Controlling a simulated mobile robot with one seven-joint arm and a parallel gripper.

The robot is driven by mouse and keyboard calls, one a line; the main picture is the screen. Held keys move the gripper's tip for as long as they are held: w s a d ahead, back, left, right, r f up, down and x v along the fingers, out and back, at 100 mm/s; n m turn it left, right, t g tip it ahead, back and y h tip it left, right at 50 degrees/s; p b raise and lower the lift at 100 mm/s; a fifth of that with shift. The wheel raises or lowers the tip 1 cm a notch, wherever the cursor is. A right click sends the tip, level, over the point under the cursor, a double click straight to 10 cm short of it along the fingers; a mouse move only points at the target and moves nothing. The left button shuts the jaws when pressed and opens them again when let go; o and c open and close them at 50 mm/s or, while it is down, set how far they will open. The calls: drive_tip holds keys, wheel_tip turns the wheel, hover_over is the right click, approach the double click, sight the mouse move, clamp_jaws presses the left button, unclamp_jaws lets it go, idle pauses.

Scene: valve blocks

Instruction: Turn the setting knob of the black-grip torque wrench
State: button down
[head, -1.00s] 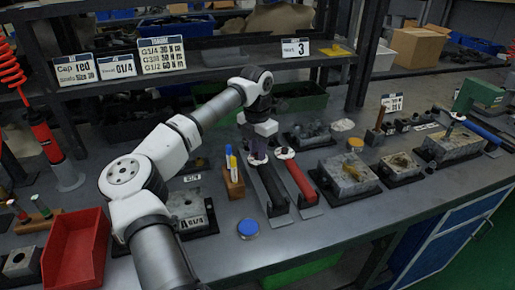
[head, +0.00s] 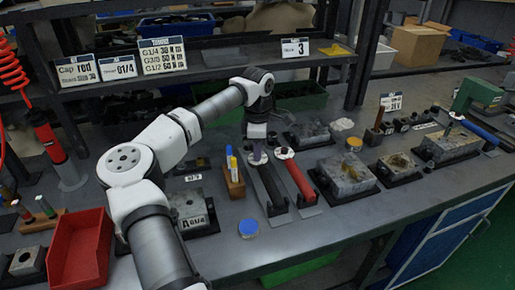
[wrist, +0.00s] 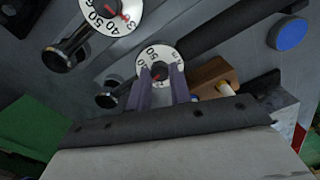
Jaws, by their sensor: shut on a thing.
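The black-grip torque wrench (head: 270,190) lies on the bench beside a red-grip wrench (head: 299,178). Its white numbered dial also shows in the wrist view (wrist: 173,53), with the black grip running to the upper right. My gripper (head: 257,157) points down at the dial end of this wrench. In the wrist view the purple fingers of my gripper (wrist: 156,78) are shut on the setting knob at the dial's middle. The fingers hide most of the knob; a bit of red shows beside them. The red-grip wrench's dial (wrist: 108,12) is at the wrist view's top left.
A wooden holder with markers (head: 234,180) stands just left of the wrench. A blue round cap (head: 248,228) lies in front. Metal valve blocks stand left (head: 191,210) and right (head: 346,175). A red bin (head: 80,250) is at the front left. The bench's front right is clear.

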drive_tip(key=shift+m, duration=0.6)
drive_tip(key=c, duration=1.3)
unclamp_jaws()
